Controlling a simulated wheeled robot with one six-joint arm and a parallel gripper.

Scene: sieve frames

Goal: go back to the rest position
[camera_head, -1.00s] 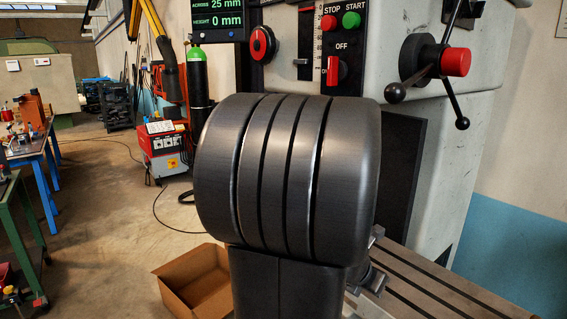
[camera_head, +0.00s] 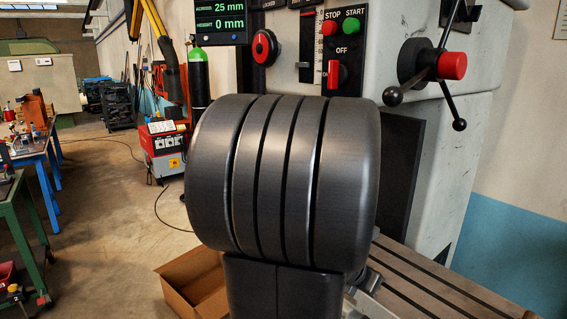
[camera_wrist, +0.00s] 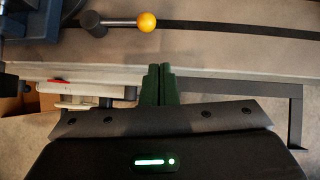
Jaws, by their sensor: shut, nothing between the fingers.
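My gripper (camera_wrist: 159,84) shows in the wrist view, its two green fingers pressed together with nothing between them. It points toward the edge of a slotted grey machine table (camera_wrist: 220,52). In the head view a large dark ribbed part of my own arm fills the middle and hides my gripper. The slotted table (camera_head: 432,290) shows at the lower right there.
The machine has a display (camera_head: 218,22), a control panel (camera_head: 342,45) and a handwheel with a red hub (camera_head: 452,66). A yellow-knobbed lever (camera_wrist: 146,22) lies over the table. An open cardboard box (camera_head: 196,280) stands on the floor. Floor at left is partly clear.

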